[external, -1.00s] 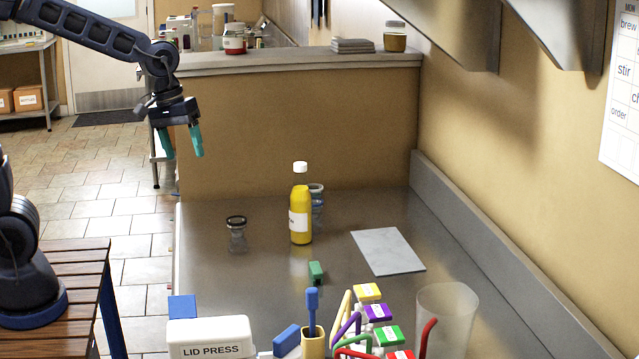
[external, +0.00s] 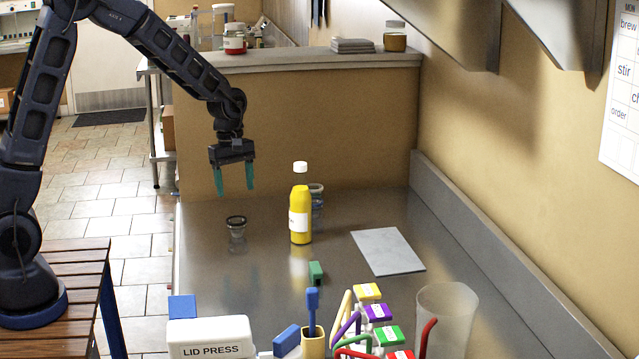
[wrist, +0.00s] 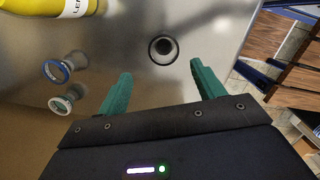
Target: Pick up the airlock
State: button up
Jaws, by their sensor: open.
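A small clear airlock with a dark rim (external: 237,234) stands upright on the steel counter, left of the yellow bottle. In the wrist view the dark-rimmed airlock (wrist: 163,49) shows from above, just beyond the gap between my fingertips. My gripper (external: 234,188) is open and empty with its teal fingers pointing down. It is above the airlock and apart from it. In the wrist view my gripper (wrist: 160,70) shows both fingers spread. A blue-rimmed clear piece (wrist: 57,69) and a pale-rimmed one (wrist: 66,104) show at the left of the wrist view.
A LID PRESS box (external: 210,338) and colored tools fill the front.

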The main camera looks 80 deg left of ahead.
send_over(237, 222)
jog(key=d, duration=0.2)
jog(key=f, duration=0.5)
jog(key=shift+w+a+f, duration=0.1)
jog(key=shift+a+f, duration=0.1)
jog(key=shift+f, duration=0.05)
jog(key=shift+s+d+f, duration=0.1)
jog(key=shift+d+f, duration=0.05)
jog(key=shift+f, duration=1.15)
jog(key=shift+s+d+f, duration=0.1)
jog(key=shift+f, duration=1.2)
jog(key=c, duration=1)
